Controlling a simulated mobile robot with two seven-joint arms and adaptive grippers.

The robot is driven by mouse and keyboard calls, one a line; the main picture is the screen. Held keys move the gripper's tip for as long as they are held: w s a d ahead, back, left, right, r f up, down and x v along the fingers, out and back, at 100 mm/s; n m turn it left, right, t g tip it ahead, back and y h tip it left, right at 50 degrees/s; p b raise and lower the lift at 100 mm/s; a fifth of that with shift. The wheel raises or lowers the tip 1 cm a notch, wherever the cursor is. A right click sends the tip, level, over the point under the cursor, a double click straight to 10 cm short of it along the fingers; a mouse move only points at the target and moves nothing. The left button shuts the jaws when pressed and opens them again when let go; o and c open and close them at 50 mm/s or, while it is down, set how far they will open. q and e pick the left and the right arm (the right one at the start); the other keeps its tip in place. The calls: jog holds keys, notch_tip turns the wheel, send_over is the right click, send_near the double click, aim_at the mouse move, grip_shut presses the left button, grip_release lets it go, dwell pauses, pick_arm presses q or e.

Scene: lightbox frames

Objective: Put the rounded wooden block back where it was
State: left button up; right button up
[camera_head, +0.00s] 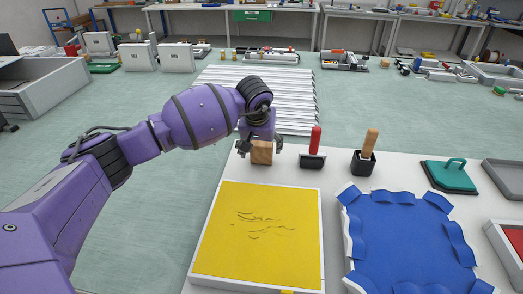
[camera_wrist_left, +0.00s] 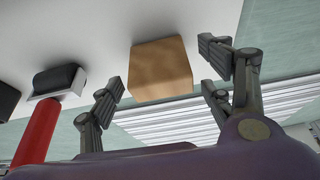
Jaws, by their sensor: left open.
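The wooden block (camera_head: 261,152) is light brown and stands on the white table at its far left edge, behind the yellow tray. It also shows in the left wrist view (camera_wrist_left: 160,70), with edges that look slightly rounded. My left gripper (camera_head: 260,146) is over the block with its fingers spread, one to each side. In the left wrist view the open fingers (camera_wrist_left: 163,82) show gaps to the block, and I see no contact. My right gripper is not in view.
A red-handled tool (camera_head: 315,142) stands close right of the block, then a wooden-handled tool in a black holder (camera_head: 363,163). The yellow tray (camera_head: 322,235) and a blue-lined tray (camera_head: 410,240) lie in front. A green-handled plate (camera_head: 450,176) is farther right.

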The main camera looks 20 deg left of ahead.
pick_arm(q)
jog(key=v, duration=0.9)
jog(key=shift+s+r, duration=0.2)
jog(key=shift+r, duration=0.1)
dwell(0.4)
dwell(0.3)
